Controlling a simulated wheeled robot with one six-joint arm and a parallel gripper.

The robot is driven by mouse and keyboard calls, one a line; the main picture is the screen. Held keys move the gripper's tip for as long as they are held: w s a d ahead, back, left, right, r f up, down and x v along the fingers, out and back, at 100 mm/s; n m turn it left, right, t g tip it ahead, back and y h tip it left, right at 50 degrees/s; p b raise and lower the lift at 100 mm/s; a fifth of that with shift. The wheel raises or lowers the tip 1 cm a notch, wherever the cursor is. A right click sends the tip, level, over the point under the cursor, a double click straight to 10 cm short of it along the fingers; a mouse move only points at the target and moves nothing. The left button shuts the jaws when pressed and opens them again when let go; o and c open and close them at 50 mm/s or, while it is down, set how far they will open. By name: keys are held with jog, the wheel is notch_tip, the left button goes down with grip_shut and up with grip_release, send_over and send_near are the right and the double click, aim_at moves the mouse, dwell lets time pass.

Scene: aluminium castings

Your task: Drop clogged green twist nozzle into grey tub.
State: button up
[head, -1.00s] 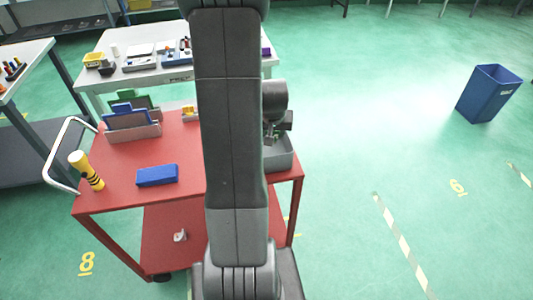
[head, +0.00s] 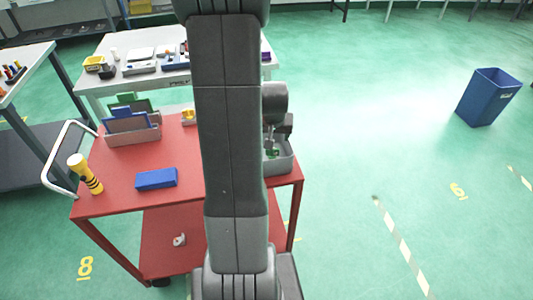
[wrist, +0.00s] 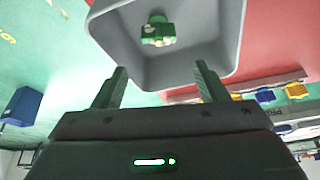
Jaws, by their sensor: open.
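The grey tub (head: 283,168) stands at the right edge of the red cart top, partly hidden behind my arm in the head view. In the wrist view the tub (wrist: 204,70) is ahead of my fingers, and the green twist nozzle (wrist: 158,30) lies inside it on the floor. A bit of the green nozzle (head: 272,153) also shows in the tub in the head view. My gripper (wrist: 158,78) is open and empty, its two fingers apart at the tub's near side, clear of the nozzle.
The red cart (head: 120,185) also carries a blue box (head: 157,178), a yellow and black torch-like item (head: 86,174) and a grey rack with upright plates (head: 132,133). A white table (head: 110,78) stands behind. A blue bin (head: 488,98) stands on the open floor at right.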

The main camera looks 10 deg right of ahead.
jog(key=v, duration=1.2)
jog(key=shift+s+r, duration=0.15)
jog(key=shift+s, duration=0.05)
jog(key=x, duration=1.3)
jog(key=shift+w+f, duration=0.25)
jog(key=shift+f, duration=0.1)
